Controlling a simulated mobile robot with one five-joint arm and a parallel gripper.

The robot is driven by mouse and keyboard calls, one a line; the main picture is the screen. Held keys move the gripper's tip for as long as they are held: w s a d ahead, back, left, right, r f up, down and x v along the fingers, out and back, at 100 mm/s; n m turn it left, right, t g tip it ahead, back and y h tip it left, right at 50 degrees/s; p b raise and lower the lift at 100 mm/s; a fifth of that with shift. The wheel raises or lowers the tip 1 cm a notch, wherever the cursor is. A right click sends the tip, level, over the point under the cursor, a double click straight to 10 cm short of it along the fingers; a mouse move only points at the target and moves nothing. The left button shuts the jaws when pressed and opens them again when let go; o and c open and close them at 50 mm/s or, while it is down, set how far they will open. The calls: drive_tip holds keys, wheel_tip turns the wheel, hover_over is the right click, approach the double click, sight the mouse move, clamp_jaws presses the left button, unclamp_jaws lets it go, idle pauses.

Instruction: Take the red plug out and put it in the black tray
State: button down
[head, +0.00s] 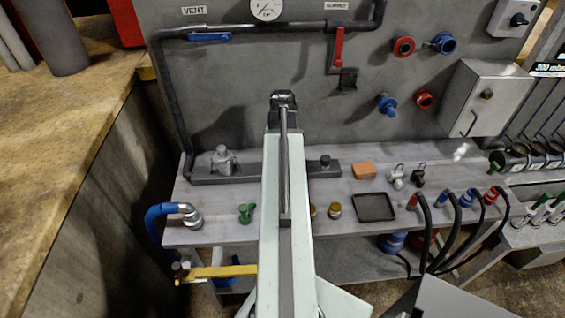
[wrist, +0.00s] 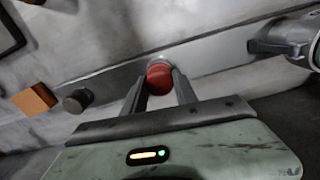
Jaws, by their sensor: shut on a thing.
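The red plug (wrist: 160,78) shows in the wrist view as a rounded red end between the two fingers of my gripper (wrist: 158,84). The fingers are shut on its sides. The plug is at the grey pipe bar (wrist: 215,58); I cannot tell whether it is still seated there. In the head view my arm hides the plug and the fingers. The black tray (head: 375,207) lies flat and empty on the bench, right of my arm. A dark corner at the upper left of the wrist view looks like this tray (wrist: 8,38).
An orange block (head: 363,169) and a dark knob (head: 325,162) stand right of my arm. Brass caps (head: 334,211) lie between my arm and the tray. A green fitting (head: 246,213) is to the left. Hoses with coloured ends (head: 418,200) rise right of the tray.

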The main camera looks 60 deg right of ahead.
drive_tip(key=n, duration=0.4)
drive_tip(key=shift+n, duration=0.6)
drive_tip(key=shift+n, duration=1.2)
drive_tip(key=n, duration=0.2)
drive_tip(key=shift+n, duration=0.4)
drive_tip(key=n, duration=0.5)
